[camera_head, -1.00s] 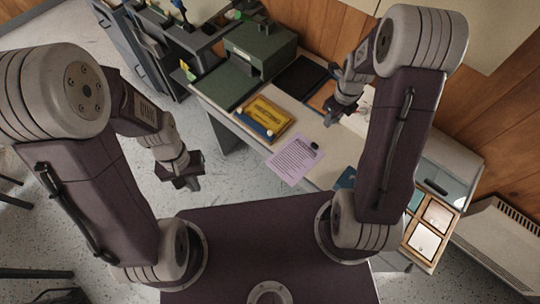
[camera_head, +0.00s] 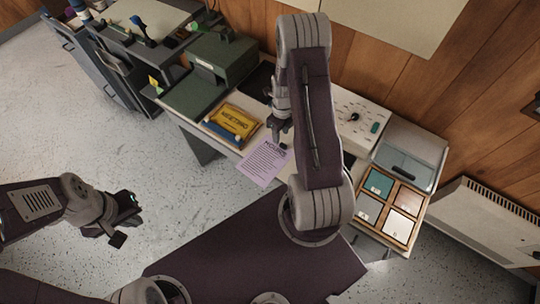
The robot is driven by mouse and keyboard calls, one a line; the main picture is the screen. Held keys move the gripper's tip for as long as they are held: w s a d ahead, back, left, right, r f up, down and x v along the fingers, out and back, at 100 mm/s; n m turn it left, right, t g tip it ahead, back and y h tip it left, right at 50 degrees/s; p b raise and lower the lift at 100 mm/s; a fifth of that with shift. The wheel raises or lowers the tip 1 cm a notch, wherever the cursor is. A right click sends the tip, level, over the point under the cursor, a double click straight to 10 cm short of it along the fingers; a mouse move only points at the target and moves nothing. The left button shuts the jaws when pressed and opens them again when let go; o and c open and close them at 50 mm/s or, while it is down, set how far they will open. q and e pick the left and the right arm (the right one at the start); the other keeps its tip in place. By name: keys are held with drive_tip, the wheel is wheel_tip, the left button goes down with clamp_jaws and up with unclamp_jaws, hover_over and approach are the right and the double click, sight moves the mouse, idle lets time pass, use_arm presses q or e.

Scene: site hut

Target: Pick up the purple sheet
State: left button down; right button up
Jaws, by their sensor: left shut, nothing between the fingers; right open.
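The purple sheet (camera_head: 264,164) lies flat on the desk's front edge in the head view, with printed text and its near corner past the edge. My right gripper (camera_head: 280,139) is open and above the sheet's upper right corner, beside the printed heading. It hides a little of the desk behind the sheet; I cannot tell whether it touches the paper. My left gripper (camera_head: 125,218) is shut and empty, out over the floor to the left, well away from the desk.
A yellow packet (camera_head: 233,120) and a blue roll lie left of the sheet. A green machine (camera_head: 219,58) stands behind. A wooden tray (camera_head: 388,205) with square tiles sits at the right, before a grey clear-lidded box (camera_head: 412,155). The floor at left is free.

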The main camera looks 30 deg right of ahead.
sight(281, 143)
wheel_tip(281, 143, down, 6)
drive_tip(key=shift+d+r+p, duration=0.1)
drive_tip(key=shift+p, duration=0.2)
clamp_jaws()
